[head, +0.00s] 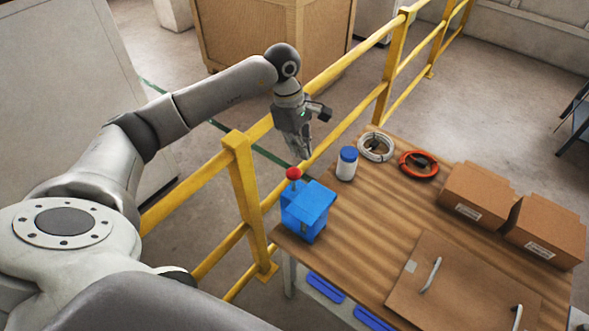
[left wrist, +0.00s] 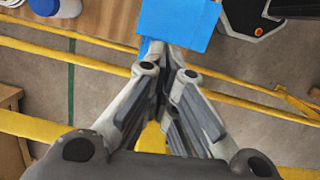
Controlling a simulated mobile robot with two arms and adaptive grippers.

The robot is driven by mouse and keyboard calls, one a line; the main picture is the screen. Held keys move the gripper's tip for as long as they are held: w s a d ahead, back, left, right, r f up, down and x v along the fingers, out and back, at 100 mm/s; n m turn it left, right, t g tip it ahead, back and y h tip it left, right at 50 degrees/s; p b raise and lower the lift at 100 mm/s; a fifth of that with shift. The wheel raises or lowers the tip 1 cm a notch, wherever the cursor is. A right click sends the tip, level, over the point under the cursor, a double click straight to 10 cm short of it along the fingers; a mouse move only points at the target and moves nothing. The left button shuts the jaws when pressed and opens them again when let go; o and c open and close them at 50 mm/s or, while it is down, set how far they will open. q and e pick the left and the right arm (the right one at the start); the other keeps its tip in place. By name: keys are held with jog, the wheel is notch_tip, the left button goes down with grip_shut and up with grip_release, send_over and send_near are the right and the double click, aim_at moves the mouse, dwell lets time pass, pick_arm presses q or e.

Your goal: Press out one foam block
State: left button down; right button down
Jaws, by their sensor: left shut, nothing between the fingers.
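A blue press box (head: 306,212) stands at the left corner of the wooden table. A red ball knob (head: 293,173) on a short lever rises from its back left side. My left gripper (head: 304,155) is shut and empty, pointing down above and behind the knob. The left wrist view shows its fingertips (left wrist: 168,48) together, with the blue box (left wrist: 180,20) beyond them. The knob is not seen in that view. No foam block can be made out. My right gripper is not in view.
The table (head: 335,222) also holds a white jar with blue lid (head: 347,164), a white cable coil (head: 376,147), an orange coil (head: 419,164), cardboard boxes (head: 477,196) and a flat brown panel with handles (head: 455,285). A yellow railing (head: 247,190) runs behind the table.

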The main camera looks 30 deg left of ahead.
aim_at(294, 171)
pick_arm(q)
jog(key=a, duration=0.1)
jog(key=a+y, duration=0.1)
jog(key=shift+s+a+r, duration=0.15)
jog(key=shift+a+r, duration=0.2)
jog(key=shift+a, duration=0.05)
jog(key=f+b, duration=0.1)
jog(key=f, duration=0.1)
jog(key=f+b, duration=0.1)
jog(key=f, duration=0.1)
jog(key=f+b, duration=0.1)
jog(key=f, duration=0.1)
jog(key=shift+d, duration=0.35)
jog(key=shift+f, duration=0.5)
